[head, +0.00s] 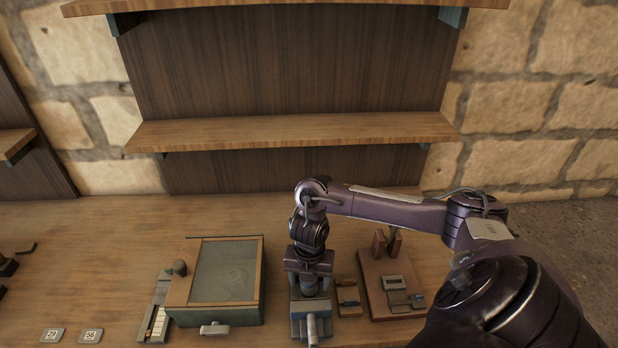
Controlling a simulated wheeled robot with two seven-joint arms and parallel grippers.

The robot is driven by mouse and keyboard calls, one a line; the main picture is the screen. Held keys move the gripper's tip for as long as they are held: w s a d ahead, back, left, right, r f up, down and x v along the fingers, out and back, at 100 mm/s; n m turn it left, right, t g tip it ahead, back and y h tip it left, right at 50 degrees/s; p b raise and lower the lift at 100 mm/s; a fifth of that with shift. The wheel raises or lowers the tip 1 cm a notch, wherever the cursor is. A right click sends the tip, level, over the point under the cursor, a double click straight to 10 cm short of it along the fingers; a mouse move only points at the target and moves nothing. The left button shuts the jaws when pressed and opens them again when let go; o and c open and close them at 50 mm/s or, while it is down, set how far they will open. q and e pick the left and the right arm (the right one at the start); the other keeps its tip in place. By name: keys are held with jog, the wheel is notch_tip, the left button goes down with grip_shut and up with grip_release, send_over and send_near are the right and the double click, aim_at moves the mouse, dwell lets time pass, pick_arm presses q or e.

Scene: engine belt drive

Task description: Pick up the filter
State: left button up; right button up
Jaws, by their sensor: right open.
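My right arm reaches in from the right, and my right gripper (310,282) points down over a grey-blue block-like fixture (311,308) on the bench. The gripper is open. A small dark rounded part shows at the fingertips, just above the fixture, but I cannot tell whether it is the filter or part of the gripper. No other thing is clearly a filter. The gripper hides the back of the fixture. My left gripper is not in view.
A wooden box with a glassy top (225,271) stands left of the fixture. Two numbered tags (52,335) lie front left. A shelf (290,131) hangs behind. The left bench is mostly clear.

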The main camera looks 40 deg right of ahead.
jog(key=shift+f, duration=0.45)
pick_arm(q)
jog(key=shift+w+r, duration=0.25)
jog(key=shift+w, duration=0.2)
pick_arm(e)
jog(key=c, duration=1.1)
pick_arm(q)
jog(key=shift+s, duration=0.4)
pick_arm(e)
jog(key=shift+c, duration=0.2)
